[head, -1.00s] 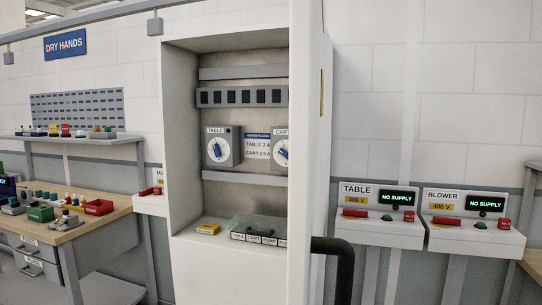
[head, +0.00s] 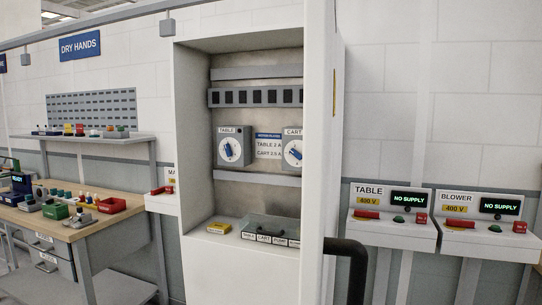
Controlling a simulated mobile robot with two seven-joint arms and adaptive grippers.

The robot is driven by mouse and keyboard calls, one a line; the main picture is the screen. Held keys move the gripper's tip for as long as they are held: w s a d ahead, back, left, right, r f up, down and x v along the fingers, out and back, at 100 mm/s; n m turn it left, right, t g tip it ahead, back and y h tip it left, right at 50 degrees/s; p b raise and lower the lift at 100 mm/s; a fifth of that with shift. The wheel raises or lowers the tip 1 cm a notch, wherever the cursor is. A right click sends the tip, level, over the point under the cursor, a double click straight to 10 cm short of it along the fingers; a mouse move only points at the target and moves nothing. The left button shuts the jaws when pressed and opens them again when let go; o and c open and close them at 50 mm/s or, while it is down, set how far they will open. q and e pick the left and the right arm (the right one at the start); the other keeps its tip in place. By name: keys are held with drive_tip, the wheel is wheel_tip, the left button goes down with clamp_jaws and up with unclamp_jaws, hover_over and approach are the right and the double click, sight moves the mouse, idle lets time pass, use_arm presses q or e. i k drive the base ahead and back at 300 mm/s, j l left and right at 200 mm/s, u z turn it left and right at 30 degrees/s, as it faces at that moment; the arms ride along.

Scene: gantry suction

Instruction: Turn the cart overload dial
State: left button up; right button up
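The cart overload dial (head: 294,154) is a grey box with a white face and a blue knob, inside the open cabinet. The open door edge hides its right side. The similar table dial (head: 232,151) sits to its left. A label between them (head: 269,147) reads table 2 A and cart 2.5 A. Neither of my grippers is in view, so nothing shows them at the dials.
A yellow block and a grey labelled case (head: 270,227) lie on the cabinet floor. Table and blower panels (head: 394,228) stand right; a workbench (head: 70,228) stands left.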

sight(294, 152)
drive_tip(key=i+j+z, duration=0.2)
drive_tip(key=z, duration=0.25)
drive_tip(key=i+j+z, duration=0.1)
drive_tip(key=j+z, duration=0.2)
drive_tip(key=z, duration=0.15)
drive_tip(key=i+j+z, duration=0.1)
drive_tip(key=j+z, duration=0.35)
drive_tip(key=l, duration=0.1)
